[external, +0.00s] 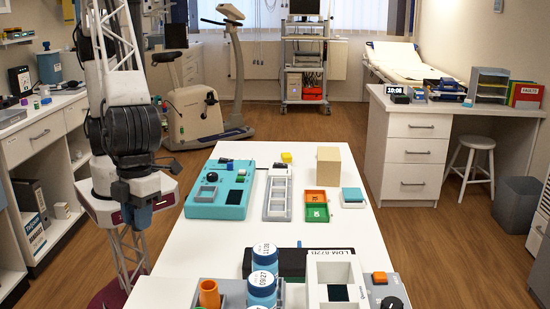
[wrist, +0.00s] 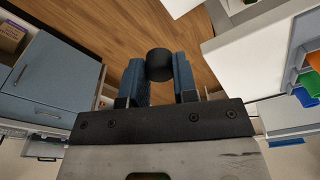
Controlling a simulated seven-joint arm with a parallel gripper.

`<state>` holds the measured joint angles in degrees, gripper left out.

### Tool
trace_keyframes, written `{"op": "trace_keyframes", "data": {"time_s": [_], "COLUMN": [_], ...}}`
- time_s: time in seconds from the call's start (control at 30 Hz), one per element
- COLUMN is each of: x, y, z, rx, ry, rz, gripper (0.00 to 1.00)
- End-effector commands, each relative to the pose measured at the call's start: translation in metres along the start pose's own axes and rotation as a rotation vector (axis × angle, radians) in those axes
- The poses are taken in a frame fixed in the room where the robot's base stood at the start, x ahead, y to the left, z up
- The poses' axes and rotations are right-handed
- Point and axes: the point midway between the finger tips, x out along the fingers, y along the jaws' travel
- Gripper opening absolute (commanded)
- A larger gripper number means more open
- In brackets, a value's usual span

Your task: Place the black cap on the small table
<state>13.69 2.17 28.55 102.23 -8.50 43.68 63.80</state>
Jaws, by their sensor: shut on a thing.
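The black cap (wrist: 159,62) is a short dark cylinder held between the two blue fingers of my gripper (wrist: 159,78) in the wrist view. My gripper is shut on it, with wooden floor behind the cap. In the external view my gripper hangs low, just left of the long white table (external: 345,225); the cap cannot be made out there. The table's edge (wrist: 240,60) shows right of the cap in the wrist view. I cannot tell whether this long table or another surface is the small table.
A teal device (external: 217,190), a grey tray (external: 278,196), orange and green bins (external: 314,212) and a wooden block (external: 328,168) stand on the table. A white stool (external: 473,160) stands back right.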

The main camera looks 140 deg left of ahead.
Motion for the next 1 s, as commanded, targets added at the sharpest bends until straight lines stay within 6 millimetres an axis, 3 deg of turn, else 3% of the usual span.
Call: {"op": "trace_keyframes", "data": {"time_s": [1.0], "x": [0.021], "y": [-0.108], "z": [-0.069], "rx": [0.000], "ry": [0.000], "rz": [0.000], "gripper": [0.05]}}
